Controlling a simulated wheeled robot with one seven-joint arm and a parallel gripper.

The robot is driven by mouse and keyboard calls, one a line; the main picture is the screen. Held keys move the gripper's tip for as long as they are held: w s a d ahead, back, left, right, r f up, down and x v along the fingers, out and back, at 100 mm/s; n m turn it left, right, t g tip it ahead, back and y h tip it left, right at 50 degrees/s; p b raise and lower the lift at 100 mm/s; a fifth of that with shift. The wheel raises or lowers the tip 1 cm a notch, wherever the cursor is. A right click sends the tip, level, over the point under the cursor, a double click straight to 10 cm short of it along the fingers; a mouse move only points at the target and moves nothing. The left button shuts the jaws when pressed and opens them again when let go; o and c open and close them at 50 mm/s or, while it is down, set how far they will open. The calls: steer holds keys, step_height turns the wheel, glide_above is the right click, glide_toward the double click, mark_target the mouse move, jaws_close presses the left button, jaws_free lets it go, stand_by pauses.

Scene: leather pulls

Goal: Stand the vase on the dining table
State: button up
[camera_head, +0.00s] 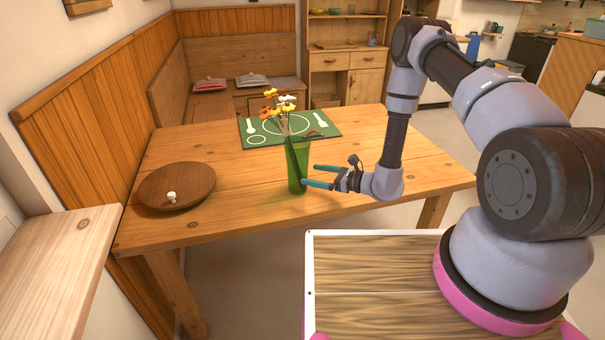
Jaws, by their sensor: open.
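A green vase (297,165) with several yellow, orange and white flowers (281,107) stands upright on the wooden dining table (238,179), towards its front middle. My gripper (312,176) reaches in from the right, close to the table's height. Its two teal fingers are apart and point at the vase. The fingertips are right beside the vase's right side. I cannot tell whether they touch it.
A round brown wooden dish (190,178) with a small white knob-like thing (171,196) is at the table's left. A green placemat (310,131) with printed cutlery lies behind the vase. A wooden corner bench (90,110) borders the left and back. Tabletop between dish and vase is clear.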

steer(key=v, duration=0.5)
steer(key=shift+s+d, duration=0.1)
steer(key=shift+d, duration=0.05)
steer(key=s+r+n+g, duration=0.2)
steer(key=r+n+g, duration=0.15)
steer(key=r, duration=0.55)
steer(key=s+r+n+g+h, duration=0.15)
steer(key=r+n, duration=0.35)
steer(key=r, duration=0.5)
steer(key=s+r+n+g+y, duration=0.1)
steer(key=s+r+n+g, duration=0.25)
steer(key=r, duration=0.55)
steer(key=s+d+r+n+t+h, duration=0.3)
steer(key=s+d+r+h, duration=0.3)
steer(key=r, duration=0.4)
steer(key=s+d+r+n+t+h, duration=0.4)
steer(key=s+d+r+t+h, duration=0.1)
steer(key=s+d+r, duration=0.4)
steer(key=shift+d+r+h, duration=0.45)
steer(key=shift+d+r, duration=0.1)
steer(key=shift+d, duration=0.3)
steer(key=shift+s, duration=0.1)
